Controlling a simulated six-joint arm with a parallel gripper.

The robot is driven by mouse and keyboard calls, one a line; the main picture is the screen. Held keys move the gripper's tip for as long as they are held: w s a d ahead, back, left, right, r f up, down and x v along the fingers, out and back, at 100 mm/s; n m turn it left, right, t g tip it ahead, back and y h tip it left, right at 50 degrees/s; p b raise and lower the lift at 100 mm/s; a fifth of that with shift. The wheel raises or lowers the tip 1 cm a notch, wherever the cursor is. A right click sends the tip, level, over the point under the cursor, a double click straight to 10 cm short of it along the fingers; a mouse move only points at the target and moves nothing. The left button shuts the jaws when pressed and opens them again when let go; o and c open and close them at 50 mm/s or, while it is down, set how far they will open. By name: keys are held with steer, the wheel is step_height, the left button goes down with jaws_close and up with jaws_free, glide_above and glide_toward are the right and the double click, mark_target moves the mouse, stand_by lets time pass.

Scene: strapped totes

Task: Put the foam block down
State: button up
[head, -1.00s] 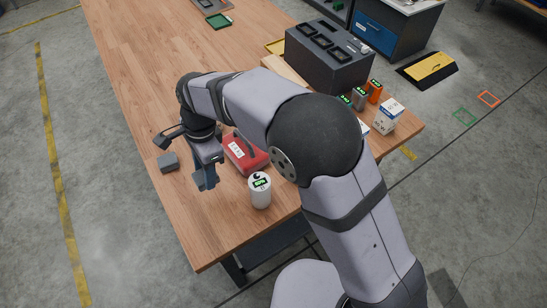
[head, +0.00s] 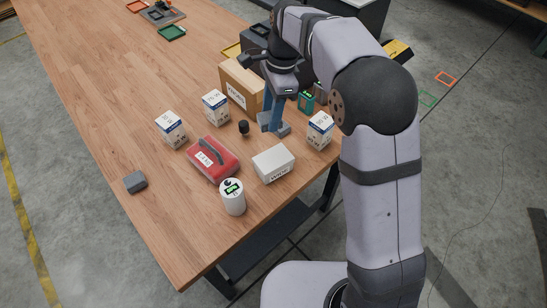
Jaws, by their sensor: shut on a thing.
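My gripper (head: 274,122) is in the head view, pointing down over the right part of the wooden table. Its blue-grey fingers are shut on a small grey-blue piece, which I take to be the foam block (head: 283,130). The fingers hide much of it, and I cannot tell whether it touches the table top. The gripper is behind the white box, between a small black knob-like object (head: 244,127) and a white-and-blue carton (head: 320,130). A separate dark grey block (head: 135,183) lies alone near the table's left edge.
A red case (head: 213,158), a white box (head: 273,163) and a white canister (head: 232,197) stand in front of the gripper. A cardboard box (head: 242,85) is behind it. More cartons (head: 215,105) stand left. The table's left side is mostly clear.

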steer(key=shift+s+d+r+n+g+h, duration=0.1)
steer(key=shift+s+d+n, duration=0.05)
steer(key=shift+s+n, duration=0.6)
steer(key=shift+s+d+r+n+g+h, duration=0.1)
steer(key=shift+s+d+n, duration=0.1)
steer(key=shift+s+n, duration=0.5)
steer(key=shift+s+d+n+g+h, duration=0.15)
steer(key=shift+s+n, duration=0.3)
steer(key=shift+n, duration=0.6)
steer(key=shift+f, duration=0.1)
steer(key=p, duration=0.2)
glide_toward(273, 158)
steer(key=shift+s+a+f, duration=0.1)
steer(key=shift+s+f, duration=0.05)
steer(key=shift+f, duration=0.75)
steer(key=shift+s+a+f, duration=0.1)
steer(key=shift+s+f, duration=0.05)
steer(key=shift+f, duration=0.75)
steer(key=shift+s+a+f, duration=0.1)
steer(key=shift+s+f, duration=0.05)
steer(key=shift+f, duration=0.75)
steer(key=shift+f, duration=0.1)
steer(key=o, duration=1)
step_height(273, 158, up, 12)
steer(key=w+d+b, duration=0.1)
steer(key=shift+d+b, duration=0.15)
steer(key=shift+b, duration=0.2)
